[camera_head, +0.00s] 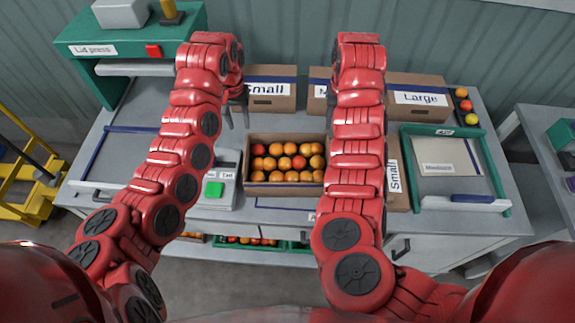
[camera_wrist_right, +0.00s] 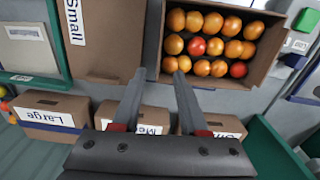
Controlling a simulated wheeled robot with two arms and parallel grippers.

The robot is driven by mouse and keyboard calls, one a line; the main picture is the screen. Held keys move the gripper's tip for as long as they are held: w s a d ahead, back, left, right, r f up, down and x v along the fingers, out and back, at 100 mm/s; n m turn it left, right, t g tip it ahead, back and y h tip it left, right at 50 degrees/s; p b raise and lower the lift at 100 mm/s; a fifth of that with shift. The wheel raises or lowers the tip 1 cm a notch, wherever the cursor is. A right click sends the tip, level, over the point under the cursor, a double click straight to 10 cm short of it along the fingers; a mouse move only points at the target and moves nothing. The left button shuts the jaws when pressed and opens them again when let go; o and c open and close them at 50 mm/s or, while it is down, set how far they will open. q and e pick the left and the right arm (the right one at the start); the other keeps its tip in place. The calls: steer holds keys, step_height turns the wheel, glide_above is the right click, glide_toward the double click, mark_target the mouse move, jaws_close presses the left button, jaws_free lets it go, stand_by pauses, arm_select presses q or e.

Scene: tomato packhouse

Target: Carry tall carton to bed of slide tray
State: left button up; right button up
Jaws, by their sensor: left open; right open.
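A closed brown carton with a "Small" label (camera_head: 394,176) stands right of the tomatoes, mostly hidden behind my right arm; it also shows in the right wrist view (camera_wrist_right: 112,45). It looks like the tall carton. A green-framed tray (camera_head: 497,175) with a blue handle lies to its right, a sheet on its bed. A flat grey bed (camera_head: 128,155) with blue edging lies below the lid press. I cannot tell which is the slide tray. My left gripper (camera_head: 238,112) is open, before the back "Small" carton. My right gripper (camera_wrist_right: 160,75) is open and empty, above the gap by the tomato carton.
An open carton of tomatoes (camera_head: 247,176) sits mid-table. Closed cartons marked Small (camera_head: 270,103) and Large (camera_head: 415,112) stand at the back. The lid press (camera_head: 130,35) is at back left. A grey device with a green button (camera_head: 205,205) stands left of the tomatoes.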

mark_target(246, 157)
arm_select(q)
step_height(246, 157, down, 16)
steer(key=shift+f, duration=0.1)
arm_select(e)
step_height(246, 157, down, 16)
steer(key=shift+f, duration=0.1)
arm_select(q)
steer(key=shift+c, duration=0.2)
arm_select(e)
steer(key=shift+c, duration=0.2)
arm_select(q)
jaws_close()
arm_select(e)
jaws_close()
stand_by(0.4)
